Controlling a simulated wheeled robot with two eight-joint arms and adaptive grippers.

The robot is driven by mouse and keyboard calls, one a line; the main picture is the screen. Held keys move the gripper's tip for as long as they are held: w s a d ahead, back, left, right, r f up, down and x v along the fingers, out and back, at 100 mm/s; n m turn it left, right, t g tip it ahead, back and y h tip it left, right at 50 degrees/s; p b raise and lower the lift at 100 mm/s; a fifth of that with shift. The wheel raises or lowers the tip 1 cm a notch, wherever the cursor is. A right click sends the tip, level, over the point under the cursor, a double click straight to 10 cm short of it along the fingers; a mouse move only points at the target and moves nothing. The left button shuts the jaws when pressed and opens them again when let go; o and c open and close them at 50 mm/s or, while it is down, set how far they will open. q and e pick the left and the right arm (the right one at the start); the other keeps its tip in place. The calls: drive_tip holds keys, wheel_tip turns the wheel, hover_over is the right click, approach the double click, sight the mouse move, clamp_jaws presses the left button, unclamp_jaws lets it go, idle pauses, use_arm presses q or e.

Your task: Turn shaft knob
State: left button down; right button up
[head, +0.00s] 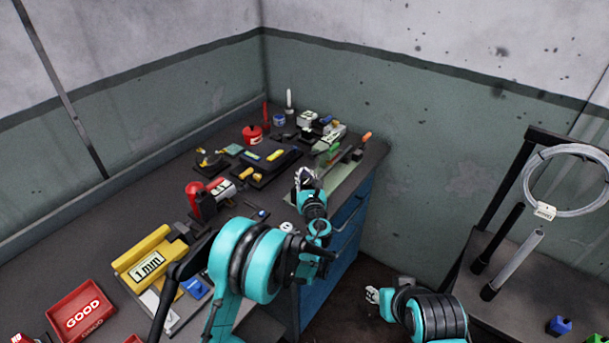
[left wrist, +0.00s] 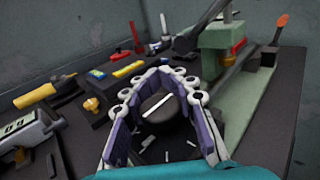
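The shaft knob (left wrist: 157,106) is dark and round with a white pointer line, in the middle of the left wrist view. White dial marks show just below it. My left gripper (head: 306,177) is at the far right part of the bench and hides the knob in the head view. In the left wrist view its fingers (left wrist: 163,73) curve around both sides of the knob, with tips close together beyond it. They look shut on the knob. My right gripper (head: 373,295) is low, off the bench's right side, over the floor, with nothing seen in it; its finger state is unclear.
The dark bench (head: 110,220) holds a yellow 1 mm block (head: 150,258), a red GOOD tray (head: 80,312) and several small tools. A wire-coil stand (head: 520,180) is at right.

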use_arm(q)
drive_tip(key=shift+n+y, duration=0.3)
drive_tip(key=shift+y, duration=0.2)
drive_tip(key=n+g+y, duration=0.1)
drive_tip(key=y, duration=0.1)
drive_tip(key=a+n+g+y+b, duration=0.1)
drive_tip(key=n+y, duration=0.1)
drive_tip(key=y, duration=0.1)
drive_tip(key=shift+s, duration=0.2)
drive_tip(key=shift+s+a+n+g+y, duration=0.15)
drive_tip(key=shift+a+n+g+y, duration=0.05)
drive_tip(key=shift+n+g+y, duration=0.65)
drive_tip(key=shift+s+a+n+g+y, duration=0.2)
drive_tip(key=shift+a+n+g+y, duration=0.05)
drive_tip(key=shift+n+g+y, duration=0.65)
drive_tip(key=shift+s+a+n+g+y, duration=0.2)
drive_tip(key=shift+n+g+y, duration=0.5)
drive_tip(key=shift+y, duration=0.25)
drive_tip(key=c, duration=1.2)
unclamp_jaws()
drive_tip(key=v, duration=1.2)
